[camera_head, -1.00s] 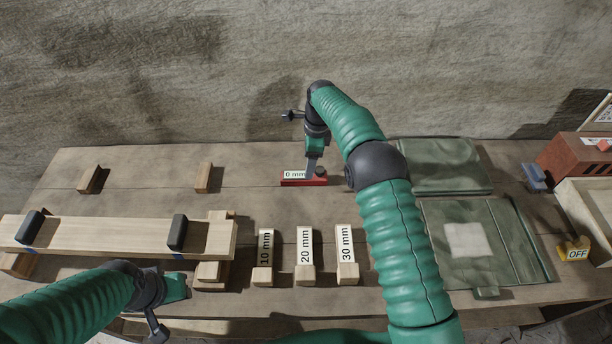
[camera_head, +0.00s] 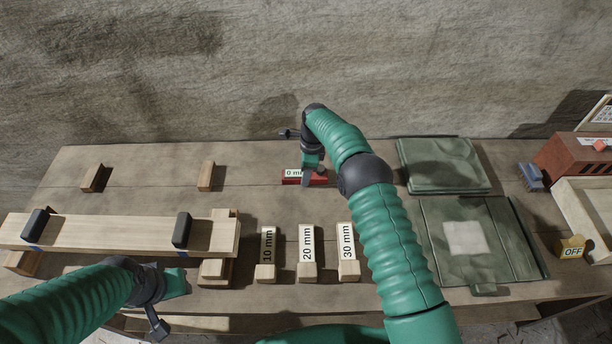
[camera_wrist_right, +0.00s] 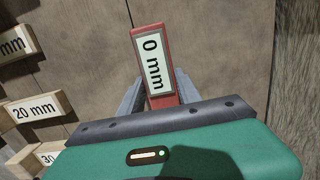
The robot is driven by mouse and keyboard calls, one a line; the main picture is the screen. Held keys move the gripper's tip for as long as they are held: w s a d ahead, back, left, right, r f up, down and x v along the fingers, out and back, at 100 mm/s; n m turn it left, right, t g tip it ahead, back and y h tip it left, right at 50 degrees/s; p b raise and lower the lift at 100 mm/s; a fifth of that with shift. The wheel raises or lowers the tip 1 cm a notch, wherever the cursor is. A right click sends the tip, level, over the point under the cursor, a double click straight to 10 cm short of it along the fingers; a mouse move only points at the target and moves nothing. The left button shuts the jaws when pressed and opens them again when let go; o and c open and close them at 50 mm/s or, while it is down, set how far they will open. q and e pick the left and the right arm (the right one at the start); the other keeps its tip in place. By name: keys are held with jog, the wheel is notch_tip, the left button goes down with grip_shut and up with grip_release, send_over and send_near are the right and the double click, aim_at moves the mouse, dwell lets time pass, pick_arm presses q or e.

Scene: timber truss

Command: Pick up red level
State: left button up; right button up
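The red level (camera_head: 320,179) lies on the workbench near its back, with a white "0 mm" label. In the right wrist view the red level (camera_wrist_right: 143,30) points away from the gripper, and its near end is hidden behind the gripper body. My right gripper (camera_head: 307,181) is down at the level. In the wrist view its two grey fingers (camera_wrist_right: 160,88) stand apart, one on each side of the level, and look open around it. My left gripper (camera_head: 178,284) is at the front left, away from the level; its finger gap is not clear.
Wooden blocks marked 10 mm (camera_head: 267,245), 20 mm (camera_head: 306,243) and 30 mm (camera_head: 347,242) lie in front of the level. A timber beam (camera_head: 110,232) is on the left. Green cloth pouches (camera_head: 440,165) and a yellow OFF item (camera_head: 571,247) are on the right.

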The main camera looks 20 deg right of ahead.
jog(key=shift+a, duration=0.1)
grip_shut()
jog(key=shift+d+r, duration=0.1)
jog(key=shift+d, duration=0.1)
